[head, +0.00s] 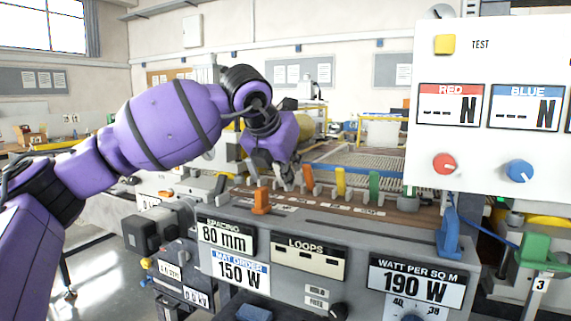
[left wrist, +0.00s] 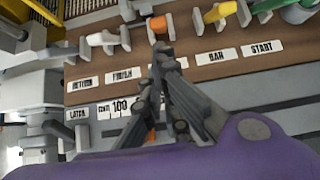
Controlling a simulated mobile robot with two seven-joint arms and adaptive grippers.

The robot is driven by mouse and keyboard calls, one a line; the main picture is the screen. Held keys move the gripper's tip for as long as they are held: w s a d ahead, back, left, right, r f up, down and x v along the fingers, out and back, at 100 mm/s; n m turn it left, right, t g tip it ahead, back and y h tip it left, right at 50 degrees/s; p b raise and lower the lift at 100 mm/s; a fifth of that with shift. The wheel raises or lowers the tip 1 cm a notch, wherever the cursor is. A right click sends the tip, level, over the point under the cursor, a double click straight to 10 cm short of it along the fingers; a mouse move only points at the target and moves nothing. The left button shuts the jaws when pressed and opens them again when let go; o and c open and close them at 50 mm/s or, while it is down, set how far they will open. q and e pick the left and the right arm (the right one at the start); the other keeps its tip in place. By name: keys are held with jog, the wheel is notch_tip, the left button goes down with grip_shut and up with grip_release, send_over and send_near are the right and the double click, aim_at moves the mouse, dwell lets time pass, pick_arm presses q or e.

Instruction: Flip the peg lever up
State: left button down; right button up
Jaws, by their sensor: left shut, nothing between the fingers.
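A row of levers stands on a brown label strip. In the head view I see an orange lever (head: 308,178), a yellow lever (head: 340,181) and a green lever (head: 374,186). No label reading "peg" is legible. The left wrist view shows the orange lever (left wrist: 158,24), with the label below it hidden behind my gripper. My left gripper (head: 287,182) is shut and empty, close to the strip at the left of the orange lever. Its fingertips (left wrist: 161,55) lie just below the orange lever in the wrist view; contact cannot be told. My right gripper is out of view.
A white lever (left wrist: 104,38) is left of the orange one. An orange slider (head: 261,201) sits on the console's front ledge. A white test panel (head: 490,110) stands at the right, with a blue part (head: 448,236) below. A wire mesh bed (head: 360,156) lies behind the levers.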

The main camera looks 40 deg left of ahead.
aim_at(309, 178)
pick_arm(q)
jog(key=shift+x, duration=2.15)
